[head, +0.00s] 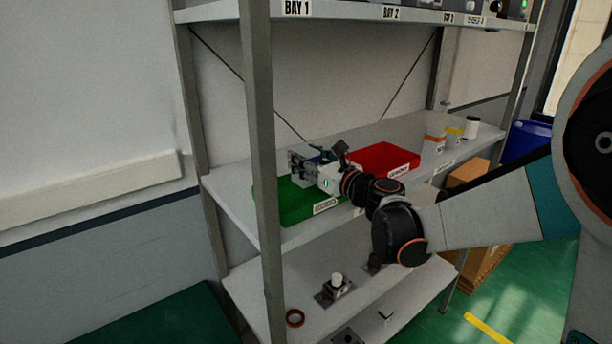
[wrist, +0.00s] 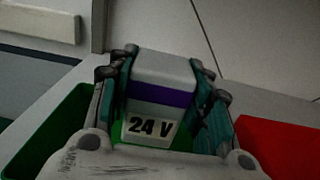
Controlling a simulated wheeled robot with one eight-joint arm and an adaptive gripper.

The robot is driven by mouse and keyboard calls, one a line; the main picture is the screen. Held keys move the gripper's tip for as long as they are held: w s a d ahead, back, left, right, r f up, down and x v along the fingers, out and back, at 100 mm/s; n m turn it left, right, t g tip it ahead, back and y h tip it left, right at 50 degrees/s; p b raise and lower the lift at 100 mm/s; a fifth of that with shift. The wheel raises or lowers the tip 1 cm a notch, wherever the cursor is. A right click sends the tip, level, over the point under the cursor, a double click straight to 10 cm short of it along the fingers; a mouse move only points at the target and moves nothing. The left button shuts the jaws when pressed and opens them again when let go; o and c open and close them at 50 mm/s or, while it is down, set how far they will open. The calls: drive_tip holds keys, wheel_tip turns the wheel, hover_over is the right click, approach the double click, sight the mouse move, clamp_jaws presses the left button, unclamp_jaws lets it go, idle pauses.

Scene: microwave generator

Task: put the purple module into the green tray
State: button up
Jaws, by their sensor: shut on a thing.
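The purple module (wrist: 162,95) is a grey block with a purple band and a "24 V" label, seen in the wrist view between the fingers. My gripper (wrist: 163,68) is shut on it from both sides. In the head view my gripper (head: 314,164) reaches in over the green tray (head: 293,212) on the middle shelf, and the module is small and partly hidden there. The green tray also shows below and to the left of the module in the wrist view (wrist: 48,135). I cannot tell the exact gap between module and tray floor.
A red tray (head: 386,157) stands right of the green tray. Small orange and yellow labelled boxes (head: 435,141) and a white container (head: 472,127) stand farther right. A shelf post (head: 260,130) rises in front at left. Several parts (head: 336,287) lie on the lower shelf.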

drive_tip(key=shift+f, duration=2)
drive_tip(key=shift+s, duration=0.1)
drive_tip(key=shift+f+b, duration=0.2)
drive_tip(key=shift+b, duration=0.2)
drive_tip(key=o, duration=1.2)
drive_tip(key=shift+r, duration=0.15)
